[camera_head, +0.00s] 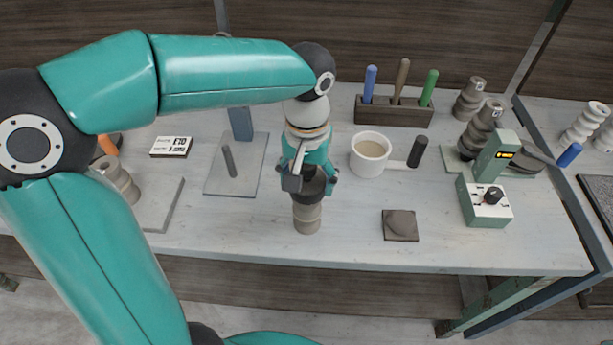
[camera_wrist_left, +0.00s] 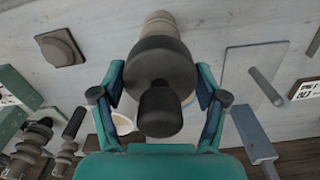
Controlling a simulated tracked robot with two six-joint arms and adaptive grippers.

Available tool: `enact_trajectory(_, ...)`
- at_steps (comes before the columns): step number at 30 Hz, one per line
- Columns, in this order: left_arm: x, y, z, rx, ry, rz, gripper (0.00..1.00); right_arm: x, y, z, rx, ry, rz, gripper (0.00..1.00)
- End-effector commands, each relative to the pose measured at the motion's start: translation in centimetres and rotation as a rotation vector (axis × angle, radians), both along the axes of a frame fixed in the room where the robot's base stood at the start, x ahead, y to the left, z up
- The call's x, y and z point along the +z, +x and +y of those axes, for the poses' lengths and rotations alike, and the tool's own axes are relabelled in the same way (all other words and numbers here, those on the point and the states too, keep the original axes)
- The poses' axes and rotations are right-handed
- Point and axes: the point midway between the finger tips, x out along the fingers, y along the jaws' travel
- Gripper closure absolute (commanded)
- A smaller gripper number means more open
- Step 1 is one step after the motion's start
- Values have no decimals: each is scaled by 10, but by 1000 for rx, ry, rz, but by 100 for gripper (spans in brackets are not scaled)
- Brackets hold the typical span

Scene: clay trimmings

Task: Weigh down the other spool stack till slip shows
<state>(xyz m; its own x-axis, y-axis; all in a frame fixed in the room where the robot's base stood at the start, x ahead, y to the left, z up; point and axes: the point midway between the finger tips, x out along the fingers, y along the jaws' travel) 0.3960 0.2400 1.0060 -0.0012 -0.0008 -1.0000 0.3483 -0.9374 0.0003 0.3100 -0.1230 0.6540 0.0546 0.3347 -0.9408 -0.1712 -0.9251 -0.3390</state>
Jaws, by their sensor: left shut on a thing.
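My left gripper (camera_head: 309,180) is shut on a dark round weight (camera_head: 316,188), directly above a beige spool stack (camera_head: 307,216) standing on the table. In the left wrist view, the weight's black knob (camera_wrist_left: 160,112) sits between the fingers of my left gripper (camera_wrist_left: 160,92), and the spool stack (camera_wrist_left: 159,24) shows beyond the weight. Whether the weight rests on the stack or hangs just over it I cannot tell. Another beige spool stack (camera_head: 118,180) stands on a grey board at the left, partly behind my arm. No slip is visible at either stack. My right gripper is out of view.
A white mug (camera_head: 370,160) of beige liquid and a dark cylinder (camera_head: 417,151) stand right of the gripper. A grey plate with a post (camera_head: 220,183) lies to the left. A dark square block (camera_head: 400,226) and a green dial device (camera_head: 485,203) are at the right.

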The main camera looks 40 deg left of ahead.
Motion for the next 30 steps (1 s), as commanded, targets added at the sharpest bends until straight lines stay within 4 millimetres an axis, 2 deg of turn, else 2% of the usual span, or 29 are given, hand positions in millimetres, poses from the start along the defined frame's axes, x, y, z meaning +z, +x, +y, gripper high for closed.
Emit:
enact_trajectory(29, -9, 0, -1, -1, -1, 0, 96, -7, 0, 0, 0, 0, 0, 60)
enact_trajectory(30, -9, 0, -1, -2, 0, 0, 22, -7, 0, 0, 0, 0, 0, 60)
